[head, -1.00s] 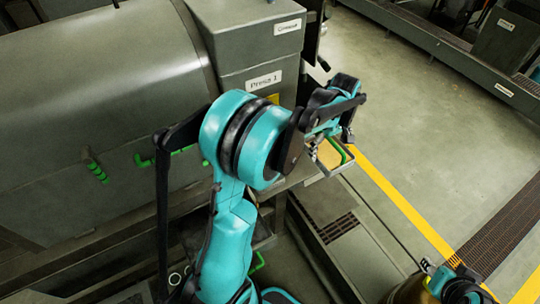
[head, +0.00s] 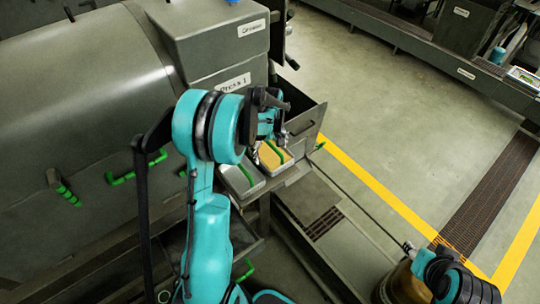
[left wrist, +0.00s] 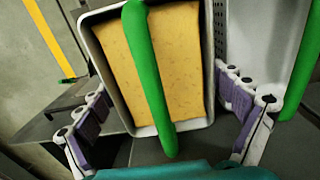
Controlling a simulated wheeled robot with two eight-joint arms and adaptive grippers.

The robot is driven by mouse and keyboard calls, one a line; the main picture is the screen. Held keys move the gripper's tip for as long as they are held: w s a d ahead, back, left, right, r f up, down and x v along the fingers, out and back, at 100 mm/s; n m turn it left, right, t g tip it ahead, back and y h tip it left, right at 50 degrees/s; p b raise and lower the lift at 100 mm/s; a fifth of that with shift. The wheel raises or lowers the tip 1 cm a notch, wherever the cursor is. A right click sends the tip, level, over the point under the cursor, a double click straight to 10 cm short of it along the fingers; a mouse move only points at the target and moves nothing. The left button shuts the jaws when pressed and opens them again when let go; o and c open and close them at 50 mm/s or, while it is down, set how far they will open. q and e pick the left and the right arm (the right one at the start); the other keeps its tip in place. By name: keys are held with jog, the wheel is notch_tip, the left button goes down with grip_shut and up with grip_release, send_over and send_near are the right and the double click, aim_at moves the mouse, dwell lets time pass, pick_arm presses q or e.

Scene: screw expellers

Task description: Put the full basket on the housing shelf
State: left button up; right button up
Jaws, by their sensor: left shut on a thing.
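The full basket (head: 272,155) is a small metal tray of yellow-tan material with a green bar handle. My left gripper (head: 268,128) is at its far side. In the left wrist view the basket (left wrist: 190,70) fills the middle, and the purple-padded fingers of my left gripper (left wrist: 165,88) stand on both sides of its near end.
A grey basket (head: 240,180) with a green handle sits close beside the full one. The Press 1 housing (head: 215,50) rises behind. A dark open-topped bin (head: 305,110) is at the shelf's right. A brown barrel (head: 402,287) stands at lower right. The floor beyond is open.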

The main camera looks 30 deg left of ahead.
pick_arm(q)
notch_tip(320, 180, down, 2)
jog(key=shift+w+a, duration=0.1)
jog(key=shift+r, duration=0.1)
jog(key=o, duration=0.9)
jog(key=shift+f, duration=0.2)
jog(key=shift+c, duration=0.2)
jog(key=shift+o, duration=0.3)
